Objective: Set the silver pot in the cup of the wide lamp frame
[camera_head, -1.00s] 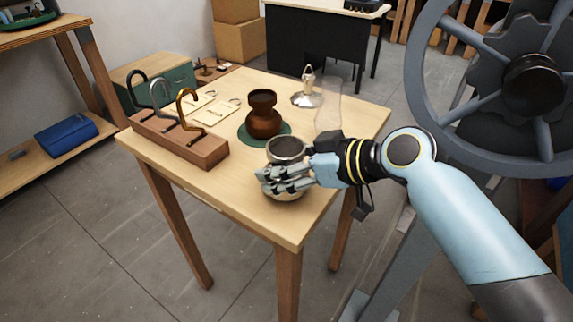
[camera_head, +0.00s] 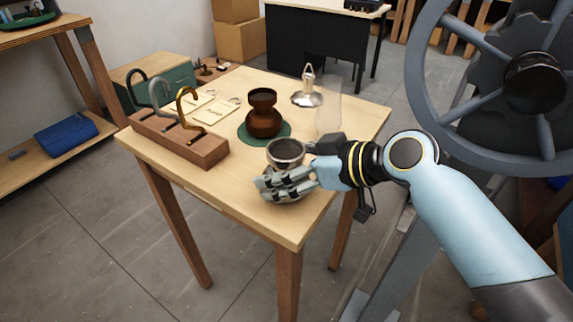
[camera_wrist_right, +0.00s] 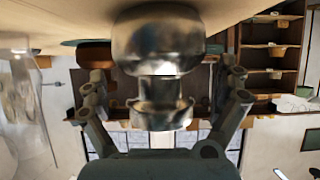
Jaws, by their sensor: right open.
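The silver pot (camera_head: 286,150) stands on the front right part of the wooden table, its dark opening facing up. My right gripper (camera_head: 285,183) is at the pot, with its fingers in front of the body and hiding much of it. In the right wrist view, which is upside down, the silver pot (camera_wrist_right: 158,50) lies between the two spread fingers of the right gripper (camera_wrist_right: 165,95). The gripper is open; contact cannot be told. Three curved hooked frames, black, grey and gold (camera_head: 186,105), stand in a wooden block; which is the wide lamp frame is unclear. My left gripper is out of view.
A brown pot (camera_head: 264,118) stands on a green mat (camera_head: 247,138) behind the silver pot. A silver cone-shaped piece (camera_head: 307,98) and a clear glass chimney (camera_head: 328,110) stand at the back right. Pale tags (camera_head: 218,110) lie behind the wooden block (camera_head: 205,155).

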